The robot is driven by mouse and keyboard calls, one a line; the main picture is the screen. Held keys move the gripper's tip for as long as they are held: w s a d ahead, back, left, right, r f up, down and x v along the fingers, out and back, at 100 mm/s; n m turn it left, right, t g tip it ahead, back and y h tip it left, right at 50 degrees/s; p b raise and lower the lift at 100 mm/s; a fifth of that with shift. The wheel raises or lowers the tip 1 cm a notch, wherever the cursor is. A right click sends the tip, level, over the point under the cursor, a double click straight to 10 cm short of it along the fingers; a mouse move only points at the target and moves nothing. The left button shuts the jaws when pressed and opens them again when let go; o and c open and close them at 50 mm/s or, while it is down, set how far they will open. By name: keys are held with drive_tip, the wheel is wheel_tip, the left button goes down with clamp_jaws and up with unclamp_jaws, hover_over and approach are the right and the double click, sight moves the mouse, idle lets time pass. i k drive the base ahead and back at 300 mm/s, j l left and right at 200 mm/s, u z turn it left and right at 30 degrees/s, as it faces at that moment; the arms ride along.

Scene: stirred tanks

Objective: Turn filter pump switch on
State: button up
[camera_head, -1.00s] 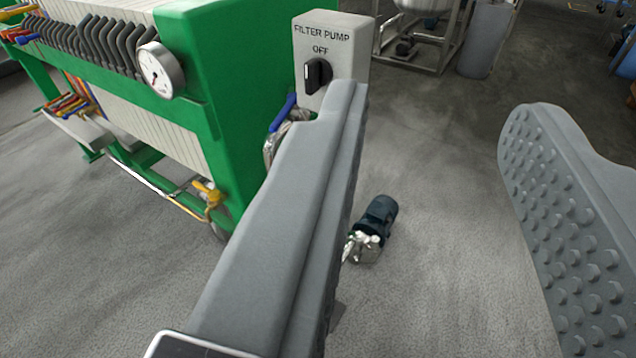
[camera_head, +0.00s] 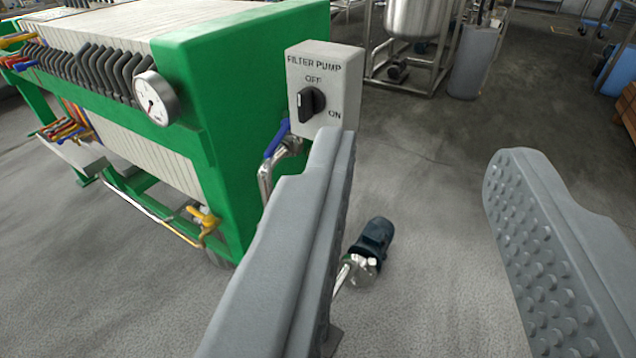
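The filter pump switch is a black rotary knob (camera_head: 311,103) on a light grey box (camera_head: 329,73) labelled FILTER PUMP, with OFF above the knob and ON at its right. The knob's pointer looks roughly upright, toward OFF. The box is mounted at the right end of a green filter press. My gripper (camera_head: 427,150) is open and empty, its two grey fingers wide apart. The left fingertip overlaps the box's lower edge in the picture, below and right of the knob. I see no contact with the knob.
The green filter press (camera_head: 243,110) fills the left, with a round gauge (camera_head: 156,98) and a blue-handled valve (camera_head: 277,139). A dark pump motor (camera_head: 372,240) sits on the floor between my fingers. A steel tank (camera_head: 418,18) stands behind. The floor at centre right is clear.

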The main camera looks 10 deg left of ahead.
sight(311, 101)
drive_tip(key=k+j, duration=0.1)
drive_tip(key=j, duration=0.5)
drive_tip(key=j+z, duration=0.1)
drive_tip(key=j, duration=0.5)
drive_tip(key=k+j, duration=0.15)
drive_tip(key=j, duration=0.45)
